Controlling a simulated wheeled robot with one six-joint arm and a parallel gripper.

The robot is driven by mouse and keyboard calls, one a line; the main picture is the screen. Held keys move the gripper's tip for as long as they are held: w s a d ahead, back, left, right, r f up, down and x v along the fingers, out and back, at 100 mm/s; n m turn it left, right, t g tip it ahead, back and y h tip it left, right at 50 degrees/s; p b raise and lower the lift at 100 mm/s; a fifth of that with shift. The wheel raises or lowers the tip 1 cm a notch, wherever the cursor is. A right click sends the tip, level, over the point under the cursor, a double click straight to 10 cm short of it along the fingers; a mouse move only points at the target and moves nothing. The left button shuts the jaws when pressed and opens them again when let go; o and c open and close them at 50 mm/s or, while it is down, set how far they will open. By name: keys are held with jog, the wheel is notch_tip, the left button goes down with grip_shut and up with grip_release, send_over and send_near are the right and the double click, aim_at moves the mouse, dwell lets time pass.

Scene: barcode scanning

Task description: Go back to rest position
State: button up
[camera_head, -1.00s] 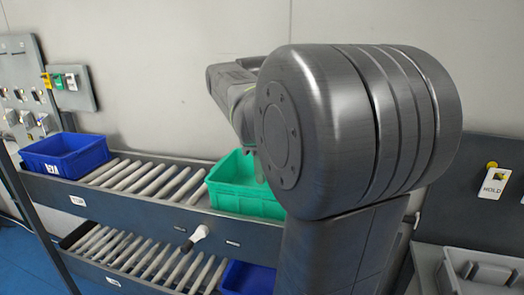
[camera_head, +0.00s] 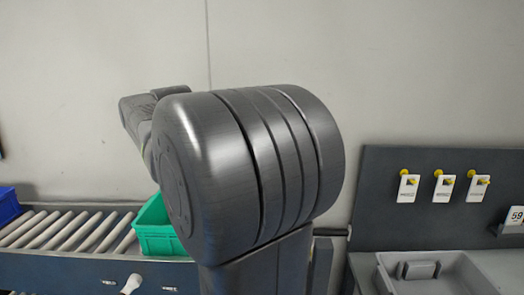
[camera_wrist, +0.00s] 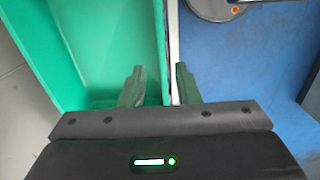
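My gripper (camera_wrist: 160,88) shows in the wrist view with its two dark fingers spread apart and nothing between them. It is above the right-hand edge of a green bin (camera_wrist: 107,45), whose visible inside looks empty. In the head view my arm fills the middle and hides the gripper. The green bin (camera_head: 160,232) stands on the roller rack there, partly covered by my arm.
A roller rack (camera_head: 70,268) runs along the left, with a blue bin (camera_head: 7,205) at its far left end. On the right, a dark panel (camera_head: 390,225) carries several white tags on yellow hooks. A grey tray (camera_head: 450,272) sits below it.

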jog(key=f, duration=1.1)
jog(key=shift+d+b, duration=0.35)
jog(key=shift+r+p, duration=0.35)
jog(key=shift+r, duration=0.7)
